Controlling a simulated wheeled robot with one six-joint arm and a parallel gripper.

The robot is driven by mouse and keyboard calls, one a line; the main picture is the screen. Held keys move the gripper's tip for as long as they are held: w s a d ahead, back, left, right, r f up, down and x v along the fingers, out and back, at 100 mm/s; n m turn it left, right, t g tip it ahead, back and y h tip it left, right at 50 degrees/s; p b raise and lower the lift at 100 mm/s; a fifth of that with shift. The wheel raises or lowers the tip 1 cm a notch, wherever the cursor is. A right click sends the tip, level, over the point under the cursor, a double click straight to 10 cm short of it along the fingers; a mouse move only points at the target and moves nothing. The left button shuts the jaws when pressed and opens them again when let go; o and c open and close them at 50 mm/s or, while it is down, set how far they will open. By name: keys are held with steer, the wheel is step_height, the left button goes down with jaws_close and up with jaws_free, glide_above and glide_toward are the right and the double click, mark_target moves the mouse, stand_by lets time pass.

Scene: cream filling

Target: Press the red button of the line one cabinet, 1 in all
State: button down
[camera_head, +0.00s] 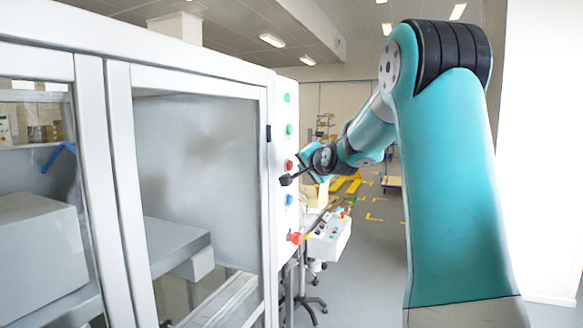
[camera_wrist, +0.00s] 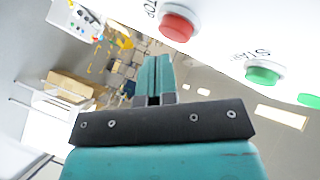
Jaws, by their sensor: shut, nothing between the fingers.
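The tall white cabinet (camera_head: 190,60) stands at the left in the head view, with a narrow control panel on its right end. The red button (camera_head: 289,165) sits mid-panel, below a green button (camera_head: 289,129). In the wrist view the red button (camera_wrist: 177,24) is at the top, beside a STOP label. My gripper (camera_head: 302,158) is just right of the red button, close to the panel. Its teal fingers (camera_wrist: 156,62) are shut and empty, below and left of the button in the wrist view. I cannot tell whether they touch it.
A blue button (camera_head: 289,200) and a red mushroom-shaped button (camera_head: 295,238) are lower on the panel. A dark knob-like part (camera_head: 286,180) lies just below the red button. The wrist view shows a green button (camera_wrist: 262,75) marked START. Open floor (camera_head: 375,260) lies to the right.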

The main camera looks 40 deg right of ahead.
steer(key=shift+w+a, duration=0.15)
steer(key=shift+w, duration=0.15)
steer(key=shift+w+a, duration=0.2)
steer(key=shift+w, duration=0.25)
stand_by(0.7)
steer(key=shift+s+d, duration=0.1)
steer(key=shift+s, duration=0.05)
steer(key=shift+s+d+b, duration=0.25)
steer(key=shift+s+b, duration=0.25)
steer(key=shift+s, duration=0.2)
steer(key=s, duration=0.1)
steer(key=s+d+b, duration=0.1)
steer(key=s, duration=0.1)
steer(key=s+d+b, duration=0.1)
steer(key=shift+s, duration=0.3)
stand_by(1.0)
